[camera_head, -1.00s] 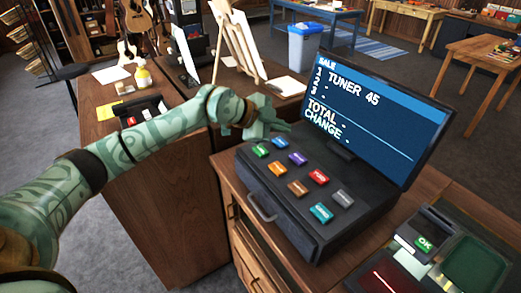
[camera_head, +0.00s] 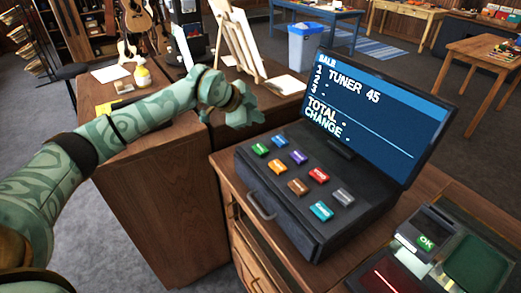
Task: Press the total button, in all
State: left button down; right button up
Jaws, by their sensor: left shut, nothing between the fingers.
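The cash register (camera_head: 290,225) stands on a wooden counter, with a drawer handle at its front. Its screen (camera_head: 365,115) reads SALE, TUNER 45 on line 1, with only dashes after TOTAL and CHANGE. Several coloured buttons sit on top: green (camera_head: 260,149), blue (camera_head: 279,139), orange (camera_head: 278,167), purple (camera_head: 298,157), brown (camera_head: 298,187), red (camera_head: 318,175), teal (camera_head: 321,210) and grey (camera_head: 344,197). Their labels are too small to read. My left gripper (camera_head: 245,116) is shut and empty, above and behind the register's back left corner, apart from the buttons. My right gripper is not in view.
A card terminal (camera_head: 426,233) with a green OK key stands right of the register, near a dark green tray (camera_head: 478,262). An easel (camera_head: 240,45) stands behind.

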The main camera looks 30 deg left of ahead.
aim_at(257, 149)
pick_arm(q)
notch_tip(257, 149, down, 7)
jog(key=b, duration=0.4)
jog(key=shift+b, duration=0.35)
jog(key=shift+f, duration=0.35)
dwell(1.2)
jog(key=shift+f, duration=0.4)
jog(key=shift+f, duration=0.5)
dwell(0.6)
jog(key=shift+r, duration=0.15)
jog(key=shift+r+p, duration=0.6)
jog(key=shift+r, duration=0.2)
